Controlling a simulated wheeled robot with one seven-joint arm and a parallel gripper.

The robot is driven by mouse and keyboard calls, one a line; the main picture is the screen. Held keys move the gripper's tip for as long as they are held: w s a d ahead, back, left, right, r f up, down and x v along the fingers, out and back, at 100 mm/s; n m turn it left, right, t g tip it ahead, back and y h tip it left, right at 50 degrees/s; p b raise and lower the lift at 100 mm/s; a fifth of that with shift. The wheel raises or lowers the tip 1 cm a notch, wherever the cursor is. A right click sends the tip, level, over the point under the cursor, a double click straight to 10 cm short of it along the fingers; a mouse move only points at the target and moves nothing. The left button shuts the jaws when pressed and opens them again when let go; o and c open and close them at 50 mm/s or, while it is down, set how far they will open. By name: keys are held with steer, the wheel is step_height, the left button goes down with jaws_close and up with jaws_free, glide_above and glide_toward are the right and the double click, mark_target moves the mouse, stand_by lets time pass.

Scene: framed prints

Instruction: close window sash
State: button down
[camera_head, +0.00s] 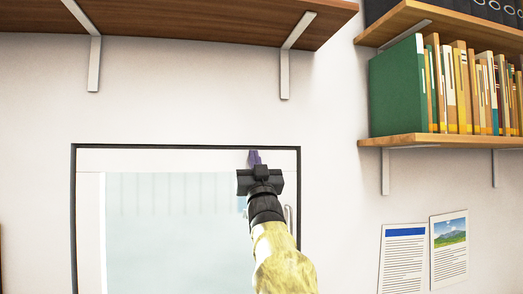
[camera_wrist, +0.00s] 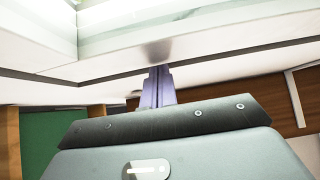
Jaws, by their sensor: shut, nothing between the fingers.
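The window sash (camera_head: 88,225) is a white frame around a pale glass pane (camera_head: 170,235), set inside a dark outer frame (camera_head: 73,215). I cannot tell whether it sits fully flush. A slim grey handle (camera_head: 290,216) shows at its right side, partly behind my arm. My gripper (camera_head: 254,158) is at the sash's upper right corner, its purple fingers together and empty. In the wrist view the fingertips (camera_wrist: 157,72) are close to the white sash edge (camera_wrist: 215,45), with a dark shadow there. I cannot tell whether they touch it.
A brown shelf (camera_head: 170,22) on metal brackets hangs above the window. At the right, a wooden shelf (camera_head: 440,141) holds a green binder (camera_head: 398,88) and several books. Two paper sheets hang below it. The wall between is clear.

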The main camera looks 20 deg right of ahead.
steer(key=shift+w+a+r, duration=0.15)
steer(key=shift+w+r, duration=0.1)
steer(key=shift+r, duration=0.05)
steer(key=shift+f, duration=0.2)
steer(key=s+a+f+b, duration=0.1)
steer(key=s+f+b, duration=0.5)
steer(key=s+b, duration=0.5)
steer(key=shift+f, duration=0.3)
steer(key=shift+s, duration=0.2)
steer(key=shift+w, duration=0.1)
